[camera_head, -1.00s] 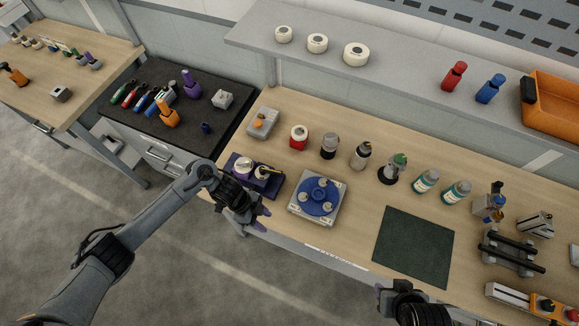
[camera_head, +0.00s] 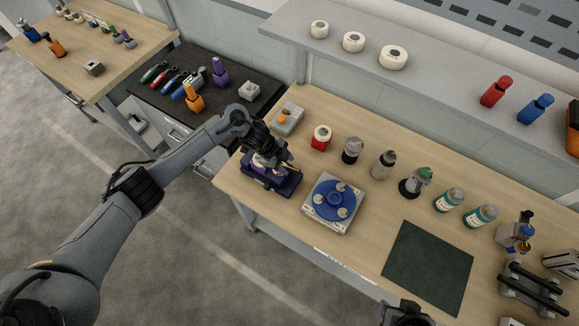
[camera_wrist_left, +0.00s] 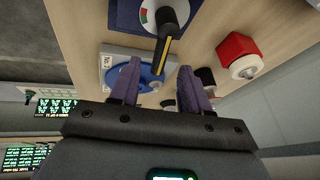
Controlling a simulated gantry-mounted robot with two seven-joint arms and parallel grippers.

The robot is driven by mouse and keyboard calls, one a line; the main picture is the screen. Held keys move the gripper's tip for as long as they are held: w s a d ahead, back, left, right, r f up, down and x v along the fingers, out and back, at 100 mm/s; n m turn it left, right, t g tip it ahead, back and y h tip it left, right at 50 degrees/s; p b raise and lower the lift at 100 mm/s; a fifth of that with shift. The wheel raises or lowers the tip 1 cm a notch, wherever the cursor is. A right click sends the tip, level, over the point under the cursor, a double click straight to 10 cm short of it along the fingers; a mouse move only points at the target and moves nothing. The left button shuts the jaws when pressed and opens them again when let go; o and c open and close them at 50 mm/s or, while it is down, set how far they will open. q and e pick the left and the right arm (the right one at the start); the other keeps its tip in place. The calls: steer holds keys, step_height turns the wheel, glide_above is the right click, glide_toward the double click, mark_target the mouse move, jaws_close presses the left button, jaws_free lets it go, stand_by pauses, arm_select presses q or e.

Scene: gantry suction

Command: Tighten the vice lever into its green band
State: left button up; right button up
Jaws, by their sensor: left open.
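The vice (camera_head: 262,184) has a dark blue base and stands at the left end of the wooden bench. In the left wrist view, its blue base (camera_wrist_left: 122,14) carries a white dial (camera_wrist_left: 150,20) with green and red bands. The dark lever (camera_wrist_left: 170,17) has a yellow-striped bar pointing between my finger tips. My left gripper (camera_head: 270,163) is over the vice and hides much of it. In the wrist view, its purple fingers (camera_wrist_left: 157,78) are open, apart on either side of the bar; contact is not visible. My right gripper (camera_head: 405,316) is cut off at the bottom edge.
A blue round fixture on a pale plate (camera_head: 332,204) stands right of the vice. A grey block with an orange knob (camera_head: 287,118) and a red-and-white jar (camera_head: 320,138) stand behind. Several bottles line the bench. A green mat (camera_head: 428,266) lies clear.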

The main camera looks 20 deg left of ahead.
mark_target(291, 169)
arm_select(q)
steer(key=shift+x, duration=1.85)
jaws_close()
